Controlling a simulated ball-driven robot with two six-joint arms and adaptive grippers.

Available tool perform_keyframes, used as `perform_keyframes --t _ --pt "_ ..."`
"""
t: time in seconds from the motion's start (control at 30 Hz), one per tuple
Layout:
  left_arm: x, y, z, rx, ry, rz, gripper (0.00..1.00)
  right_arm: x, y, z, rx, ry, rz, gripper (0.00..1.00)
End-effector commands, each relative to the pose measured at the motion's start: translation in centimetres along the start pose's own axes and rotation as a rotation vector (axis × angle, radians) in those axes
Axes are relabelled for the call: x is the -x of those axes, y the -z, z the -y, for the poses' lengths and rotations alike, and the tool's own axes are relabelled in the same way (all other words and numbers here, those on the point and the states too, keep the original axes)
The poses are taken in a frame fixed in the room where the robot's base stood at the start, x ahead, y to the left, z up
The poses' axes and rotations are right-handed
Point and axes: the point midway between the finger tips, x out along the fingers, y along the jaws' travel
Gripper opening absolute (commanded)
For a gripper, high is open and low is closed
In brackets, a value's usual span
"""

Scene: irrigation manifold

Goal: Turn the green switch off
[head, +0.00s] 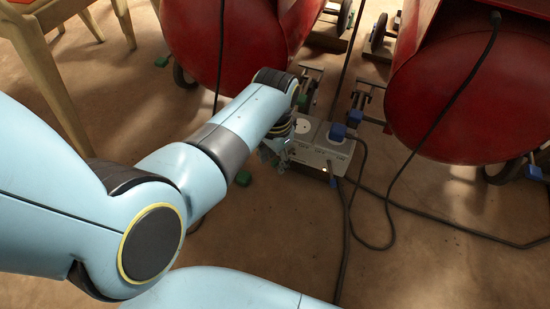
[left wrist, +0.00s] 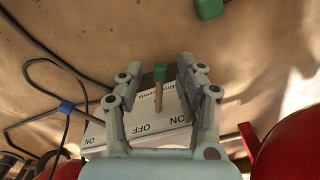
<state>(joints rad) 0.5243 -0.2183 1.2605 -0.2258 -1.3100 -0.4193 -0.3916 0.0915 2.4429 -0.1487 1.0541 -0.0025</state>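The green switch (left wrist: 160,72) is a lever with a green block on a pale stem, rising from a pale box (head: 328,149). The box's white top (left wrist: 140,122) carries ON and OFF lettering, upside down in the left wrist view. I cannot tell which setting the lever is at. My left gripper (left wrist: 161,79) is open, one finger on each side of the green block, with a gap on both sides. In the head view the left gripper (head: 274,150) is at the box's left end, partly hidden by my arm, and the lever is not clear there. My right gripper is not in view.
Red tanks (head: 225,45) (head: 470,100) stand behind. Black cables (head: 388,215) cross the floor.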

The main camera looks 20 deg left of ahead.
Motion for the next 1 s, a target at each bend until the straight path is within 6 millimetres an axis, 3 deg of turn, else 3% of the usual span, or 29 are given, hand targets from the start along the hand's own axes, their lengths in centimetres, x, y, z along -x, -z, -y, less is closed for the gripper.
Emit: perform_keyframes --t 0.27,0.57,1.0 --pt "0.01 0.05 0.01 0.0 0.0 -0.001 0.37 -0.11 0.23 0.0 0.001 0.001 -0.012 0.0" --pt "0.0 0.04 0.01 0.0 0.0 -0.001 0.0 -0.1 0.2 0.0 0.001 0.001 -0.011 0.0" --pt "0.0 0.01 0.03 0.001 0.0 0.0 0.0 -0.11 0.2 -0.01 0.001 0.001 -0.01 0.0"
